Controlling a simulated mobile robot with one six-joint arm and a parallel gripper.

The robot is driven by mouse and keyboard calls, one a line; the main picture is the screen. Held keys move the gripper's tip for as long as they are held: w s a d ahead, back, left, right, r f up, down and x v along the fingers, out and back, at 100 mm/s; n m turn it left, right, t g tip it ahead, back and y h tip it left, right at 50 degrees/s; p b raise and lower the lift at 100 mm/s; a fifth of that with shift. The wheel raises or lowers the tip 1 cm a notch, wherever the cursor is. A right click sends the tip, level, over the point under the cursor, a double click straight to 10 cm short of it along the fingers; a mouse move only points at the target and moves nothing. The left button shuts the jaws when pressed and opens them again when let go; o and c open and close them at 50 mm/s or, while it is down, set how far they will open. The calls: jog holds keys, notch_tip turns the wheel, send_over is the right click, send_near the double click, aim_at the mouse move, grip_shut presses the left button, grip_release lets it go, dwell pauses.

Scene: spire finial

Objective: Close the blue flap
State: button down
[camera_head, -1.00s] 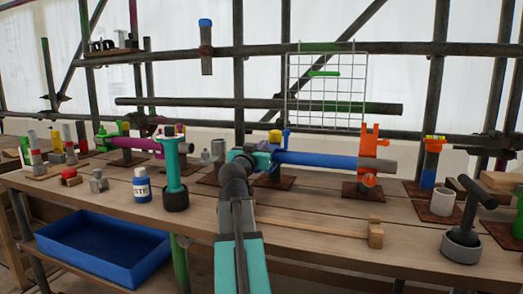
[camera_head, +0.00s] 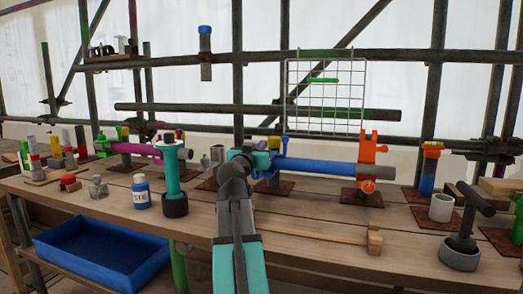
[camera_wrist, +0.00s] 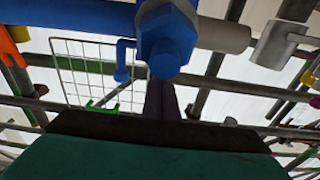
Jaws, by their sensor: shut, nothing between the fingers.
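The blue coupler (camera_wrist: 168,40), with its flap, sits around a pipe at the top middle of the wrist view. I cannot tell clearly whether the flap is open. A blue bolt (camera_wrist: 122,62) sticks out beside it; a blue bolt also stands upright in the head view (camera_head: 284,146). The blue tube (camera_head: 318,166) runs right from behind my wrist. My gripper (camera_wrist: 161,92) is shut and empty, its fingertips just below the blue coupler; I cannot tell whether they touch. In the head view my arm hides the fingers and most of the coupler.
An orange coupler (camera_head: 366,150) stands open at the tube's right end. A teal post (camera_head: 173,175) and a blue-white bottle (camera_head: 141,190) stand left of my arm. A wire mesh (camera_head: 326,95) hangs behind. A wooden mallet (camera_head: 374,238) lies at front right.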

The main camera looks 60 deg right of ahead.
jog(key=shift+p+v, duration=0.75)
jog(key=shift+v, duration=2.9)
jog(key=shift+s+a+f+b, duration=0.15)
jog(key=shift+a+f+b, duration=0.2)
jog(key=shift+b, duration=0.5)
jog(key=shift+s+a+f+b, duration=0.1)
jog(key=shift+a+f+b, duration=0.05)
jog(key=shift+a+b, duration=0.45)
jog(key=shift+a, duration=0.1)
